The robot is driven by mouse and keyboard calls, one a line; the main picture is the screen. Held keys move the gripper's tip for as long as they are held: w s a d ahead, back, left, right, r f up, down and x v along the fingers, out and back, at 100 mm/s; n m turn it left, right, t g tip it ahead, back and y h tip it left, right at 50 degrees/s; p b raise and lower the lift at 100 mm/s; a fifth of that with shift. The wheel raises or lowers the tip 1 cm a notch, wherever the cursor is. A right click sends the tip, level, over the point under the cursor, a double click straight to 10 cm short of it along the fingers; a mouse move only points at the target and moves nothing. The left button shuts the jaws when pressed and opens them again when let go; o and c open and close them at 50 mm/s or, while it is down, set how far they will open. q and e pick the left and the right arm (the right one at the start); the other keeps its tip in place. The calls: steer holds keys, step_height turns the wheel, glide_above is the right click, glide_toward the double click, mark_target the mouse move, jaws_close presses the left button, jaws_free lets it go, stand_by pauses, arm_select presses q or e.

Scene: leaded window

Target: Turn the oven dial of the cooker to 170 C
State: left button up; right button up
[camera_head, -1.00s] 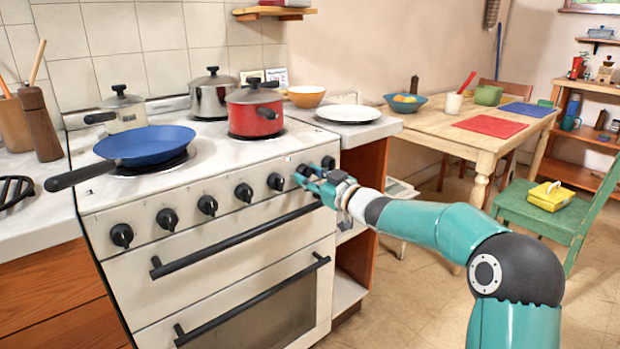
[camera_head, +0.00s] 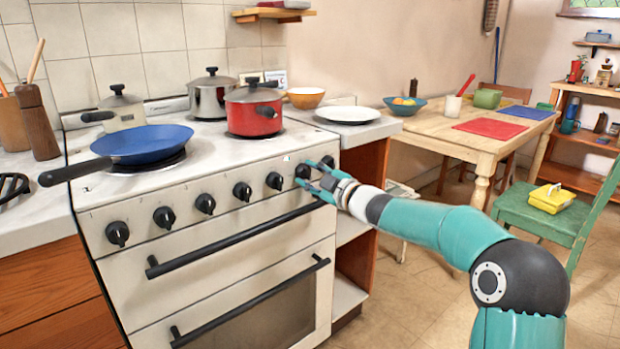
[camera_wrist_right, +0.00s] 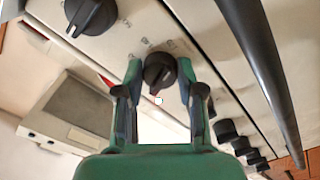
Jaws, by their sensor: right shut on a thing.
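The white cooker (camera_head: 225,226) has a row of black dials along its front panel. My right gripper (camera_head: 308,176) is at the second dial from the right end (camera_head: 303,171). In the right wrist view, the two fingers of my right gripper (camera_wrist_right: 160,80) stand on either side of this black dial (camera_wrist_right: 159,71) and are shut on it. Small marks show on the panel around the dial, too blurred to read. The dial's exact setting cannot be told. My left gripper is not in view.
A neighbouring dial (camera_head: 328,161) sits close to the right of the gripper. The black oven handle (camera_head: 235,240) runs just below the dials. A blue pan (camera_head: 146,143) and a red pot (camera_head: 254,116) stand on the hob. A wooden table (camera_head: 470,139) is at the right.

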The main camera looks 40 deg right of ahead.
steer(key=shift+f, duration=0.15)
steer(key=o, duration=1.1)
steer(key=shift+o, duration=0.2)
steer(key=shift+s, duration=0.55)
steer(key=s, duration=1.1)
steer(key=shift+d, duration=0.4)
steer(key=shift+w, duration=0.1)
